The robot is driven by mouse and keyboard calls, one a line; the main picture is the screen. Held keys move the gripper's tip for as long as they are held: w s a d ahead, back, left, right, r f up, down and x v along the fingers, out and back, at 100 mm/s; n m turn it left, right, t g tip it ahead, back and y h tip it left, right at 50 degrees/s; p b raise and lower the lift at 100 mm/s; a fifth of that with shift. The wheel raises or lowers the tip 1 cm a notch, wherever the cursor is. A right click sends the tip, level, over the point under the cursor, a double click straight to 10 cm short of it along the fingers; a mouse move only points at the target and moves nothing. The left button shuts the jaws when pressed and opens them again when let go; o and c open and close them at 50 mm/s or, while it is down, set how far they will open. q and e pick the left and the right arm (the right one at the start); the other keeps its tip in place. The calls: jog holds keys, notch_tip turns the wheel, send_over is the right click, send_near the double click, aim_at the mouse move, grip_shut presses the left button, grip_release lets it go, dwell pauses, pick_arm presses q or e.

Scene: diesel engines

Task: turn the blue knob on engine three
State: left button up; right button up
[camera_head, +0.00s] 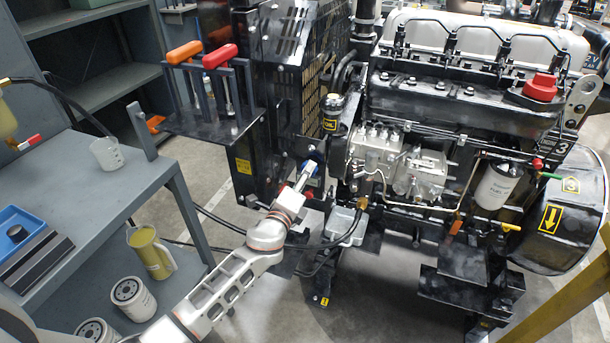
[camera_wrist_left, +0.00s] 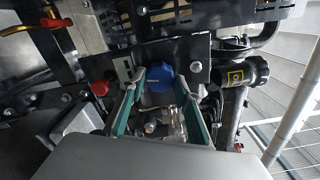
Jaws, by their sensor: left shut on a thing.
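Engine three (camera_head: 430,110) is a large black diesel engine with a yellow "3" marking at its right end. The blue knob (camera_head: 309,167) is on its left side, low on the front, and is partly hidden by my left gripper (camera_head: 302,178) in the head view. In the left wrist view the blue knob (camera_wrist_left: 160,80) sits between the two fingertips of my left gripper (camera_wrist_left: 161,84). The fingers are shut on the knob from both sides. My right gripper is not in view.
A grey bench (camera_head: 85,180) with a beaker (camera_head: 106,153) stands at the left, with filters and a yellow jug (camera_head: 150,252) below. A red knob (camera_wrist_left: 99,87) is close to the left finger. Hoses cross the floor.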

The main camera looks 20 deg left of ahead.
pick_arm(q)
jog(key=shift+m, duration=1.1)
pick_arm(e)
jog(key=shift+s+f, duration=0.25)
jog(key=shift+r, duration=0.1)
pick_arm(q)
jog(key=o, duration=1.1)
jog(key=s, duration=1.2)
jog(key=shift+a, duration=0.25)
